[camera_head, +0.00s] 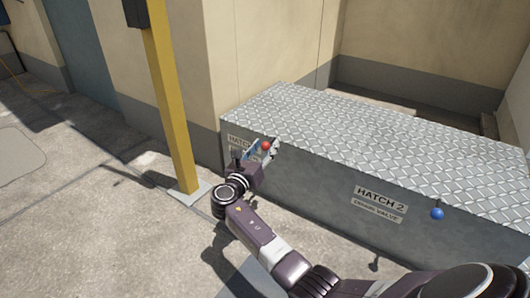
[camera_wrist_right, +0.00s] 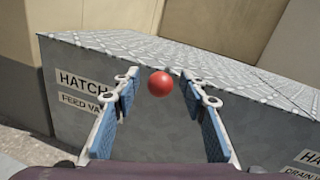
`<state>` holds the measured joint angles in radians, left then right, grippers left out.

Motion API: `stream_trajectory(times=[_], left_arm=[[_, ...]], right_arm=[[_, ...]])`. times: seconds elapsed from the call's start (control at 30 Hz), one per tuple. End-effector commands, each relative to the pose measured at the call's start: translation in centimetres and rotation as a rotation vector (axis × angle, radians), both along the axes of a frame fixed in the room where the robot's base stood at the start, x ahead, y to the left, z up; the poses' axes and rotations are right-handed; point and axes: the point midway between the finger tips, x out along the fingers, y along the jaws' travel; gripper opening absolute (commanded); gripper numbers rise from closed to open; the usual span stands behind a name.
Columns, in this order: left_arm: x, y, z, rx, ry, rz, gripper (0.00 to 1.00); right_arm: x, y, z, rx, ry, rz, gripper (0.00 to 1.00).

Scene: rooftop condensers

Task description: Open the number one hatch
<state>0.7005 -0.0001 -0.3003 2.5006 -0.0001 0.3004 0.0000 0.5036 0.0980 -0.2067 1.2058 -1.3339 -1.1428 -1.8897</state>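The hatch box (camera_head: 300,175) is a long grey bench with a diamond-plate top. At its left end a red ball knob (camera_head: 265,145) sits on the front face near the top edge, beside a partly covered HATCH label (camera_head: 240,142). In the right wrist view the red knob (camera_wrist_right: 160,84) lies between the fingertips, with clear space on both sides. The label there (camera_wrist_right: 84,90) reads "HATCH" and "FEED VA", its number hidden by a finger. My right gripper (camera_wrist_right: 160,88) is open around the knob (camera_head: 262,150). My left gripper is not in view.
A second label, HATCH 2 (camera_head: 380,200), and a blue ball knob (camera_head: 437,213) are on the same front face to the right. A yellow post (camera_head: 172,100) stands left of my right arm. Walls rise behind the box. Concrete floor is clear at left.

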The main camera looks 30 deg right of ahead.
Motion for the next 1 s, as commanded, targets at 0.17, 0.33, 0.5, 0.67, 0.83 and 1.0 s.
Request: stream_trajectory(times=[0.17, 0.33, 0.5, 0.67, 0.83, 1.0], left_arm=[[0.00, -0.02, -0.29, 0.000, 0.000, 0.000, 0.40], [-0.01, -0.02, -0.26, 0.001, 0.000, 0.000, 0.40], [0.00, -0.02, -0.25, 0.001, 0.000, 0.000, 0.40], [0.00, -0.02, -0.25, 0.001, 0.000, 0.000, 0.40], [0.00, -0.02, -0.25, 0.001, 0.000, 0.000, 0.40], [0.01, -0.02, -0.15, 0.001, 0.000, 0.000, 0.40]], right_arm=[[0.25, -0.40, 0.03, 0.000, 0.000, 0.000, 0.40], [0.25, -0.39, 0.06, 0.000, 0.000, 0.000, 0.40], [0.24, -0.37, 0.05, 0.000, 0.000, 0.000, 0.21], [0.22, -0.36, 0.03, 0.001, -0.001, 0.000, 0.03], [0.22, -0.34, 0.02, 0.001, 0.000, 0.000, 0.00], [0.21, -0.34, 0.09, 0.001, 0.000, 0.000, 0.00]])
